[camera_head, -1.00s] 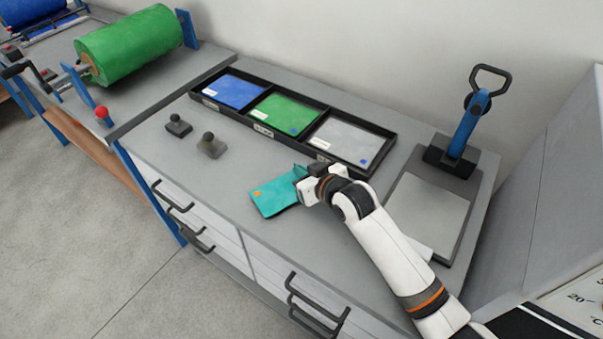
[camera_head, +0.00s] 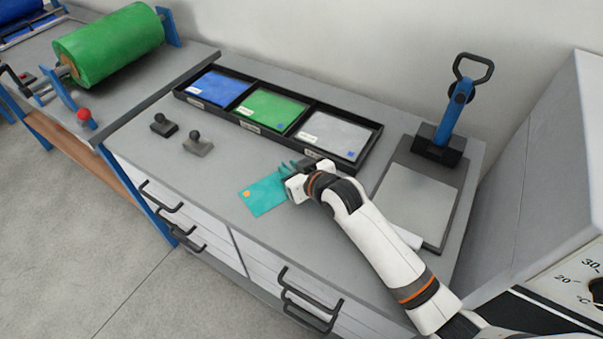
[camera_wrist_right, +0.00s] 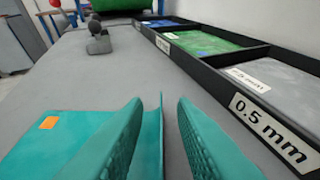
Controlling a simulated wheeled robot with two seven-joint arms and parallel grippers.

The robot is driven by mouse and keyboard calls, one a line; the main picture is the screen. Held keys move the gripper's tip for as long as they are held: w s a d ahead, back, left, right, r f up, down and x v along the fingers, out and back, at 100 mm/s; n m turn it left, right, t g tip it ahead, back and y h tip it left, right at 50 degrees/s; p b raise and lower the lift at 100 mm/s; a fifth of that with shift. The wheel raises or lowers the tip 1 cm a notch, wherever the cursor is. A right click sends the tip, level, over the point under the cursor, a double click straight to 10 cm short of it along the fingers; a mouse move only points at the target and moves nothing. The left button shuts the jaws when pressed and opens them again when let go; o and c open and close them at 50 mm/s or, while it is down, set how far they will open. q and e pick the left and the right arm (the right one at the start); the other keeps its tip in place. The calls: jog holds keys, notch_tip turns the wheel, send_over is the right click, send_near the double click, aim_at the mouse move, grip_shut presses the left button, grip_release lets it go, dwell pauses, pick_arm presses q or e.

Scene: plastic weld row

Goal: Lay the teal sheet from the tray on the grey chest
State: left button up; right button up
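The teal sheet (camera_head: 264,194) with an orange patch lies on the top of the grey chest (camera_head: 225,180), left of the tray's front end. In the right wrist view the sheet (camera_wrist_right: 60,145) looks flat, with a thin upright teal edge on its right side. My right gripper (camera_head: 290,172) is at the sheet's right end. Its teal fingers (camera_wrist_right: 160,140) are open, one on each side of that upright edge, with gaps visible. The black tray (camera_head: 317,155) holds blue, green and grey sheets in its compartments. My left gripper is not in view.
Two small dark knobbed weights (camera_head: 197,145) stand left of the sheet. A lever press (camera_head: 440,145) with a grey plate is at the right. A green roll (camera_head: 110,45) is on the bench at far left. Chest top in front of the tray is mostly clear.

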jog(key=v, duration=1.1)
jog(key=shift+s+d+r, duration=0.1)
jog(key=shift+s+d, duration=0.05)
jog(key=shift+s, duration=0.2)
